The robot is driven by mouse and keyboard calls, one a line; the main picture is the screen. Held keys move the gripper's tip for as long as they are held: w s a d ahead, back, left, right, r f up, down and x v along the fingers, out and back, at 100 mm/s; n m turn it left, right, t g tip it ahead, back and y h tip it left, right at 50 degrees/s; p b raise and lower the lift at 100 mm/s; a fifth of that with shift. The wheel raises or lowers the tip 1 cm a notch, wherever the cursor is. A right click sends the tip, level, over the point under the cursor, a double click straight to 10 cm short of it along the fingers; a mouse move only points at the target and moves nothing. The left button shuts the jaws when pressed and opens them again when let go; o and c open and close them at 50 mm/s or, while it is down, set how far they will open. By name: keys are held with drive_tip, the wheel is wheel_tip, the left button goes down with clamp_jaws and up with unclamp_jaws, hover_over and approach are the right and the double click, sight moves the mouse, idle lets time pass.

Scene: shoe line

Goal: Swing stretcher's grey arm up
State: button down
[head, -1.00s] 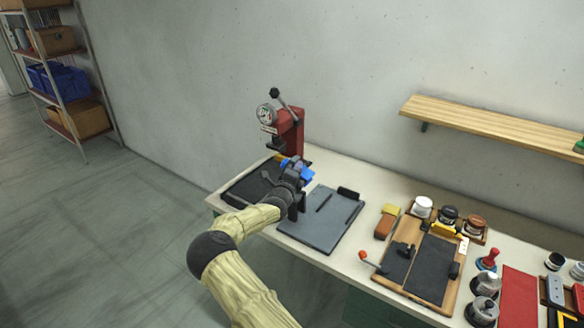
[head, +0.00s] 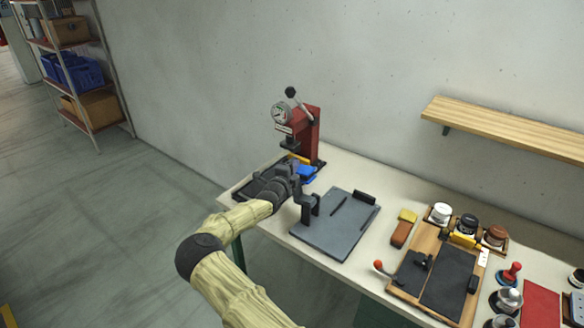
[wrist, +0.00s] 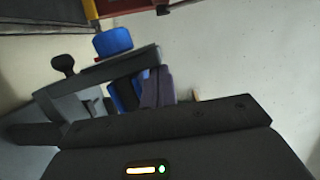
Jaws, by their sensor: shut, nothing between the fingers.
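A dark device with a blue part (head: 305,173) sits at the table's left end, partly hidden behind my arm; I take it for the stretcher. A grey upright piece (head: 311,208) shows just right of my wrist. In the wrist view a long grey bar (wrist: 98,80) slants across in front of the blue part (wrist: 113,41), with a black knob (wrist: 63,66) at its left. My gripper (head: 290,173) is shut and empty, beside the blue part. Its fingertips are hard to make out, and I cannot tell whether they touch the grey bar.
A red press (head: 306,128) with a dial and a black-knobbed lever stands behind my gripper. A grey board (head: 335,228) lies to the right, then a wooden tray (head: 398,288) with jars behind it. A wooden shelf (head: 500,128) hangs on the wall.

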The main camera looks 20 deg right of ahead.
drive_tip(key=shift+a+r+p, duration=0.1)
drive_tip(key=shift+a+p, duration=0.1)
drive_tip(key=shift+p, duration=0.1)
drive_tip(key=s+a+p, duration=0.1)
drive_tip(key=s+a, duration=0.3)
drive_tip(key=s, duration=0.6)
drive_tip(key=shift+s+r+p, duration=0.4)
drive_tip(key=shift+r, duration=0.05)
drive_tip(key=shift+d, duration=0.1)
idle(0.4)
